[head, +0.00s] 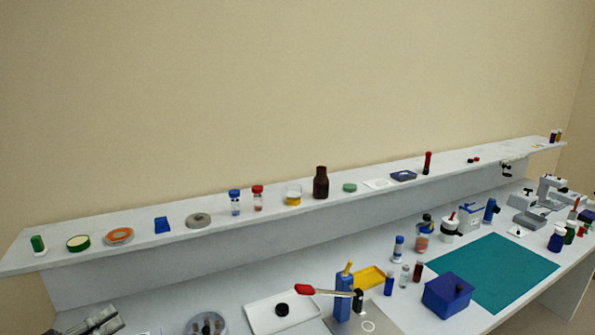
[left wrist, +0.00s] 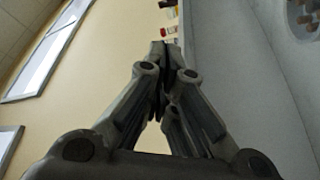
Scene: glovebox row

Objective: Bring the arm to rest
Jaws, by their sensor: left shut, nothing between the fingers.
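My left gripper (head: 100,320) shows at the bottom left corner of the head view, grey and cut off by the frame edge. In the left wrist view the fingers of the left gripper (left wrist: 163,50) come together at their tips, with nothing between them. It appears near the front of the shelf's left part, apart from the items on the bench. My right gripper is in neither view.
A long raised shelf (head: 120,262) carries jars, vials and a brown bottle (head: 321,183). A teal mat (head: 510,265) has clear room.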

